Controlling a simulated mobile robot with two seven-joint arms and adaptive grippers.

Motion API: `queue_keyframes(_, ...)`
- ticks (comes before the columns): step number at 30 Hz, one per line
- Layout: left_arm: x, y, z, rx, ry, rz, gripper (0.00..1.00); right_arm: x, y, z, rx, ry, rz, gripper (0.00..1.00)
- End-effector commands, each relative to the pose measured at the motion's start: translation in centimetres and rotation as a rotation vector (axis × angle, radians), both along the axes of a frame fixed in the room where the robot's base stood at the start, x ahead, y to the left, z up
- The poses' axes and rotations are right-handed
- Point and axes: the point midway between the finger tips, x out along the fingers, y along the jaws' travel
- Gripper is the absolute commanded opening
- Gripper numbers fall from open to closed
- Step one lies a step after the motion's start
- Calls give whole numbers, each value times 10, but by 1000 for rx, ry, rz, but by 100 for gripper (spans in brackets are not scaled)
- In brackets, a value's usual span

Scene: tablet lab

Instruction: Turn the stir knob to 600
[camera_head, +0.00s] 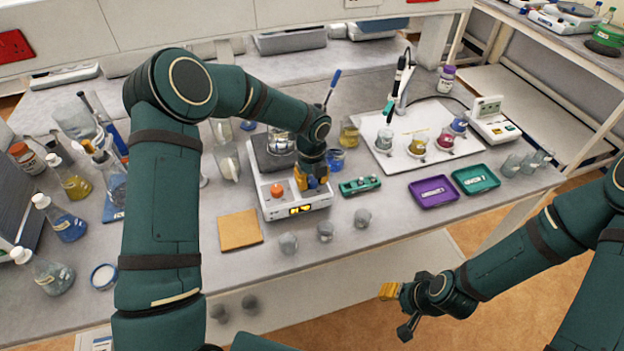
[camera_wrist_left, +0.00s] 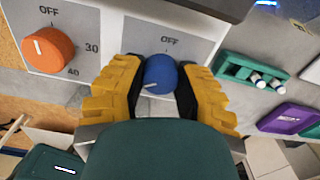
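In the head view the left gripper (camera_head: 314,180) hides this knob. The orange knob (camera_wrist_left: 48,50) is beside it, near 30 and 40. My right gripper (camera_head: 388,291) is off the bench front; its fingers are unclear.
A green rack (camera_head: 360,185) stands just right of the stirrer. Several small beakers (camera_head: 325,231) stand in front. Purple (camera_head: 433,191) and green (camera_head: 475,179) trays lie farther right. A brown pad (camera_head: 240,231) lies left. Glass flasks crowd the far left.

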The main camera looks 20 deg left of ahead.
Motion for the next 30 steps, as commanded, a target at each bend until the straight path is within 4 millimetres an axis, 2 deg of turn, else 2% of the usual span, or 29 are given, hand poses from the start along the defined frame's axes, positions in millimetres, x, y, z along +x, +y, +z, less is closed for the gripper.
queue_keyframes(1,-2,0,-2,0,6,-1,50,0,0,0,0,0,0,47)
queue_keyframes(2,-2,0,-2,0,6,-1,61,0,0,0,0,0,0,47)
queue_keyframes(3,-1,0,-2,0,4,0,66,0,0,0,0,0,0,47)
queue_keyframes(14,0,0,4,0,-1,1,66,0,0,0,0,-1,0,47)
queue_keyframes(17,1,0,14,1,-2,1,66,0,0,0,0,-1,0,47)
queue_keyframes(30,0,0,97,0,-1,1,66,0,0,0,0,0,0,47)
